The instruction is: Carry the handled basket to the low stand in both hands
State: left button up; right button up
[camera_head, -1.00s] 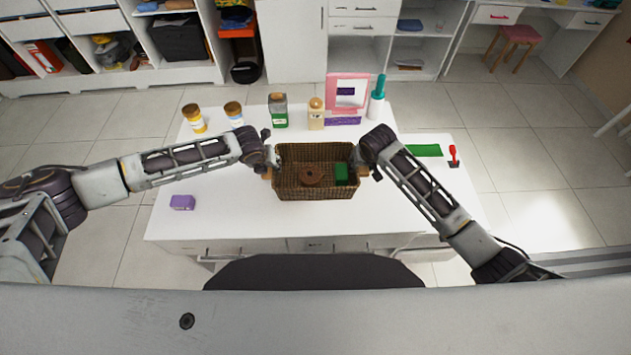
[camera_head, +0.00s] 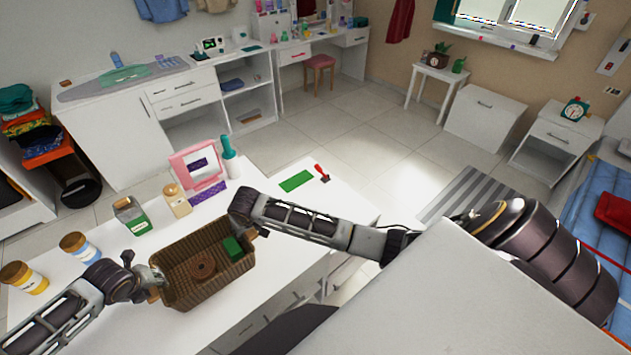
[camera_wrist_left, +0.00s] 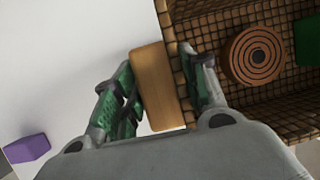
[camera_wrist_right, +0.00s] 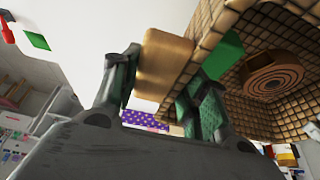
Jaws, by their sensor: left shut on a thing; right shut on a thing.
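The brown woven basket (camera_head: 205,285) is over the white table, with a round ringed brown item (camera_head: 203,267) and a green block (camera_head: 233,247) inside. My left gripper (camera_head: 153,284) is shut on the wooden handle at its left end; that handle (camera_wrist_left: 157,88) shows between the fingers in the left wrist view. My right gripper (camera_head: 257,230) is shut on the opposite handle (camera_wrist_right: 163,68), seen in the right wrist view. I cannot tell whether the basket's underside touches the table. A low white unit (camera_head: 484,117) stands across the room; I cannot tell if it is the stand.
A small plant table (camera_head: 440,75) and a clock cabinet (camera_head: 556,138) stand beyond.

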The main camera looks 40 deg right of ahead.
aim_at(333, 212)
jog(key=i+l, duration=0.1)
jog(key=l, duration=2.9)
jog(key=i+j, duration=0.05)
